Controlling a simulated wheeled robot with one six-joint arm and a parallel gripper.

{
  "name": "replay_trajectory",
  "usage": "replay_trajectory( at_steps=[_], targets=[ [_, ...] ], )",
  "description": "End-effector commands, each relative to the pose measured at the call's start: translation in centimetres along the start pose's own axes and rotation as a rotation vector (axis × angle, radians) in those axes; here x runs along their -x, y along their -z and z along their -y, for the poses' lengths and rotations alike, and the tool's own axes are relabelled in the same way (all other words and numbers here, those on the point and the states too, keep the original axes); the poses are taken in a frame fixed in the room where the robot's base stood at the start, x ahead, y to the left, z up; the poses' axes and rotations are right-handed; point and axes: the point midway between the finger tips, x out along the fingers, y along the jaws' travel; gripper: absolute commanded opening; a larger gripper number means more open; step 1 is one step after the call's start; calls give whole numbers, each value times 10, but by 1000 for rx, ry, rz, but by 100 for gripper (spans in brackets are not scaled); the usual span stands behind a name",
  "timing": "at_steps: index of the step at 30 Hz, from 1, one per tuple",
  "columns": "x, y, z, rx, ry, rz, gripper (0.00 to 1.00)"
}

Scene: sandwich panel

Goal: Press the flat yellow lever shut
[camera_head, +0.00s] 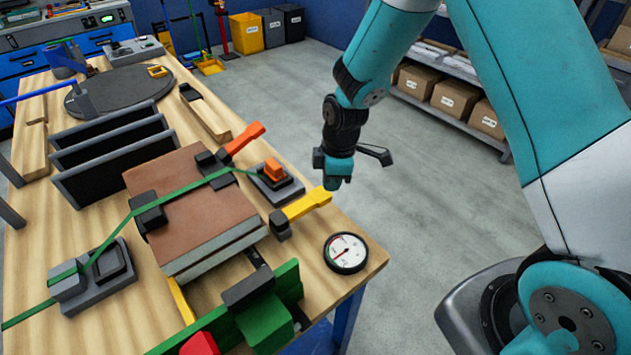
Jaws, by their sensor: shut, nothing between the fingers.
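The flat yellow lever (304,205) sticks out to the right from a dark clamp base (280,225) at the right edge of the sandwich panel (195,200). Its free end reaches toward the table's right edge. My gripper (334,184) points down, close to that free end, and appears shut and empty. Its tip slightly overlaps the lever's end in the picture. I cannot tell whether they touch.
An orange lever (245,138) rises at the panel's far side, and a green strap (170,192) crosses the panel. A round gauge (346,252) lies on the table near the lever. A green clamp part (264,322) stands in front.

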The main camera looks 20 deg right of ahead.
Motion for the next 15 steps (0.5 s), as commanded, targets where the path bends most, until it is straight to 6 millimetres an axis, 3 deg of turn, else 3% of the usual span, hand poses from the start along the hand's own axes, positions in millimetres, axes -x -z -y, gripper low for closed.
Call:
replay_trajectory(
  at_steps=[5, 15],
  targets=[
    [23, 0, -1, 0, -6, -3, 0],
    [106, 0, -1, 0, -8, -3, 0]
  ],
)
